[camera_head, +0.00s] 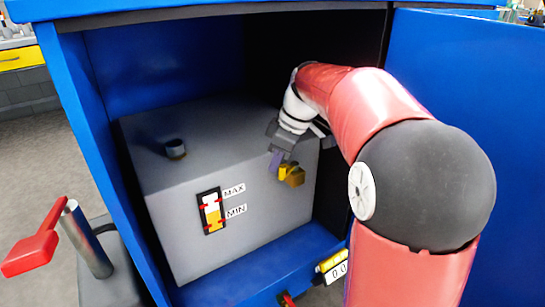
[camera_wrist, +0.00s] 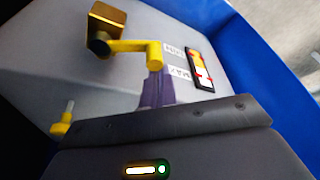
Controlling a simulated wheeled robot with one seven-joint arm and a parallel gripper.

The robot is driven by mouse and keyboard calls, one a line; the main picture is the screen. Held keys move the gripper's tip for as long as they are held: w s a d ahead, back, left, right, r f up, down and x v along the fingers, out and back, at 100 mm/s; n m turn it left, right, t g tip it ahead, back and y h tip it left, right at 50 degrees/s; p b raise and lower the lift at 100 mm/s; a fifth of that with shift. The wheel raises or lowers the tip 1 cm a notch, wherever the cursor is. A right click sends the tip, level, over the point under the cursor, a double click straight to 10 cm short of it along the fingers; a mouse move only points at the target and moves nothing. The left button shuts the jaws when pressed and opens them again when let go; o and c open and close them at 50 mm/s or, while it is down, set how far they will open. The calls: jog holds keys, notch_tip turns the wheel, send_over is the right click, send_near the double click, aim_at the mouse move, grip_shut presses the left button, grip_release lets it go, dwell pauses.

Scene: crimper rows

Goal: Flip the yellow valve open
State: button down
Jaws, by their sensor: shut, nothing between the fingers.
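The yellow valve (camera_head: 291,175) sits on the front face of the grey tank (camera_head: 245,240), toward its right side. In the wrist view, its yellow lever (camera_wrist: 130,46) runs sideways from a dark pivot beside a brass-coloured block (camera_wrist: 108,17). My gripper (camera_head: 276,161) is shut and empty, with its purple fingers at the valve's upper left in the head view. In the wrist view, the fingertips (camera_wrist: 157,80) are right at the lever's free end. I cannot tell whether they touch it.
The tank stands inside a blue cabinet (camera_head: 85,110) with its door (camera_head: 470,120) open at right. A MAX/MIN gauge (camera_head: 212,211) is left of the valve. A dark cap (camera_head: 175,149) is on the tank top. A red handle (camera_head: 35,243) stands outside at lower left.

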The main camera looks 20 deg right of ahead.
jog(key=s+d+n+g+p, duration=0.3)
jog(key=d+n, duration=0.3)
jog(key=n, duration=0.6)
jog(key=shift+s+d+g+p, duration=0.15)
jog(key=shift+d+g+p, duration=0.2)
jog(key=shift+p, duration=0.35)
jog(key=shift+d, duration=0.1)
jog(key=p+v, duration=0.1)
jog(key=v, duration=0.6)
jog(key=shift+r, duration=0.35)
